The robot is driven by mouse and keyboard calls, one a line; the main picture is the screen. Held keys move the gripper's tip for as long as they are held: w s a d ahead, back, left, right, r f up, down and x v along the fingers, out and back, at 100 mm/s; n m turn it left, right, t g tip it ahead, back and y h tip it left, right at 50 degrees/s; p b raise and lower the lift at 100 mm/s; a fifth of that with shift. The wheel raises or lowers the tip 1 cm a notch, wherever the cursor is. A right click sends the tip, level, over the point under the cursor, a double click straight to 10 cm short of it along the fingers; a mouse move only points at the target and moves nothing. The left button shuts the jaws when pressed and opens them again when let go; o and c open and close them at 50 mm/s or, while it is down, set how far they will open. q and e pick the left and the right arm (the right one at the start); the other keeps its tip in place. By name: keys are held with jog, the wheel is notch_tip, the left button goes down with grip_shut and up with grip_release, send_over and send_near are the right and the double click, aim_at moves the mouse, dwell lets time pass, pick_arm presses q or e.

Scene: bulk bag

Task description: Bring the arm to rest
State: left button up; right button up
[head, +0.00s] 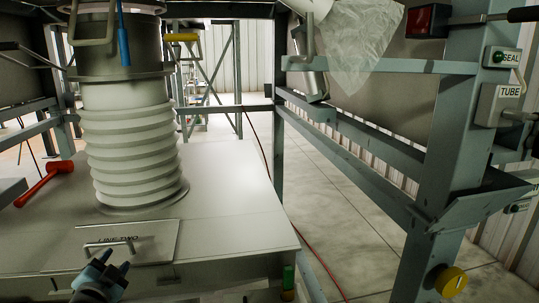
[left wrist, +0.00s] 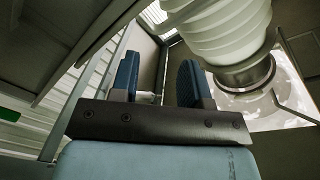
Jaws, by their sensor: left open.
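My left gripper (head: 112,264) is low at the left in the head view, in front of the handled hatch plate (head: 150,250) marked LINE TWO. Its two blue fingers stand apart with nothing between them. I cannot tell whether it touches the plate or its handle. In the left wrist view the open gripper (left wrist: 160,82) shows both ribbed blue fingers, with a gap between them. My right gripper is in neither view.
A white ribbed bellows (head: 130,145) rises from the pale deck (head: 225,185); it also shows in the left wrist view (left wrist: 220,28). A red mallet (head: 45,182) lies left of it. A grey frame post (head: 445,150) stands at the right.

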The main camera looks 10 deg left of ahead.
pick_arm(q)
jog(key=s+d+f+n+g+h, duration=0.1)
jog(key=s+d+f+n+g, duration=0.1)
jog(key=s+d+f+g, duration=0.35)
jog(key=s+d+f+n+g, duration=0.2)
jog(key=s+d+f, duration=0.1)
jog(key=s+f, duration=0.4)
jog(key=s+d+f+n+g+h, duration=0.1)
jog(key=s+d+g, duration=0.25)
jog(key=s, duration=0.65)
jog(key=s+d+f+n+g+h, duration=0.1)
jog(key=s+d+f+g, duration=0.15)
jog(key=s+d, duration=0.45)
jog(key=w+d+f+m+t+h+p, duration=0.1)
jog(key=w+d+f+t+h+p, duration=0.2)
jog(key=t+p, duration=0.4)
jog(key=shift+w+d+f+p, duration=0.5)
jog(key=shift+w+f+p, duration=0.05)
jog(key=shift+p, duration=0.3)
